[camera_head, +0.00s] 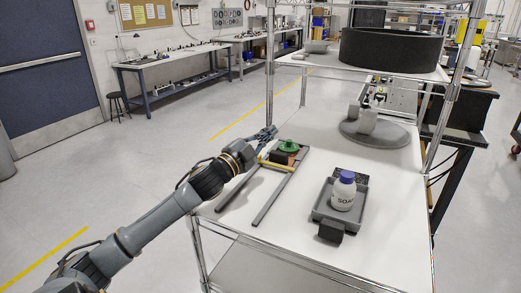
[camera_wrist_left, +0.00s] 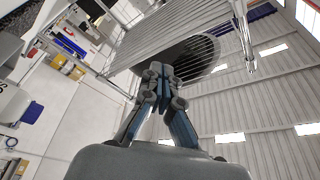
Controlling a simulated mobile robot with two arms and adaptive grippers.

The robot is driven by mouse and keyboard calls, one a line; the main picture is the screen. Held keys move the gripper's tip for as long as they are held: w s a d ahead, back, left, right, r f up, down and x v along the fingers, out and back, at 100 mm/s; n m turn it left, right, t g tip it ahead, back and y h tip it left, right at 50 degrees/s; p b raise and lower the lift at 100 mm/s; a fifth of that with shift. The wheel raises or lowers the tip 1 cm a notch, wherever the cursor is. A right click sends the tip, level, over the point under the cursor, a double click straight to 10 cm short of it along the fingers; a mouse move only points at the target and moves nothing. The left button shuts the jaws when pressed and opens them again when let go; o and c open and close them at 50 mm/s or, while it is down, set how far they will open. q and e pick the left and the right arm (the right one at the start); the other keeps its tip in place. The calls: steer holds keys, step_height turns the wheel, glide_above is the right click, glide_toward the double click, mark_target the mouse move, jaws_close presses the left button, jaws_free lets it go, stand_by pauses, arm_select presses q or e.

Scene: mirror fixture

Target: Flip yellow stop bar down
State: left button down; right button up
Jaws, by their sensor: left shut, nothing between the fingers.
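The yellow stop bar (camera_head: 277,166) lies across a fixture with two dark rails (camera_head: 270,203) on the white shelf. A green round piece (camera_head: 289,145) sits on a brown block just behind the bar. My left gripper (camera_head: 270,132) is above and behind the bar's left end, and I see no contact with the bar. In the left wrist view the left gripper's fingers (camera_wrist_left: 160,72) are together with nothing between them. The stop bar cannot be made out in that view. My right gripper is not in view.
A grey tray (camera_head: 318,215) with a soap bottle (camera_head: 343,191) stands right of the fixture. A grey round plate (camera_head: 393,137) with white pieces lies behind. A metal post (camera_head: 270,70) rises at the shelf's far left corner. The shelf's front is mostly clear.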

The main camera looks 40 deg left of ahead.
arm_select(q)
steer(key=shift+s+d+f+b, duration=0.2)
steer(key=shift+s+f, duration=0.1)
steer(key=shift+s, duration=0.5)
steer(key=shift+s+d+f+b, duration=0.15)
steer(key=shift+s+f, duration=0.15)
steer(key=shift+s, duration=0.5)
steer(key=shift+s+d+f+b, duration=0.2)
steer(key=shift+s+f, duration=0.1)
steer(key=shift+s, duration=0.5)
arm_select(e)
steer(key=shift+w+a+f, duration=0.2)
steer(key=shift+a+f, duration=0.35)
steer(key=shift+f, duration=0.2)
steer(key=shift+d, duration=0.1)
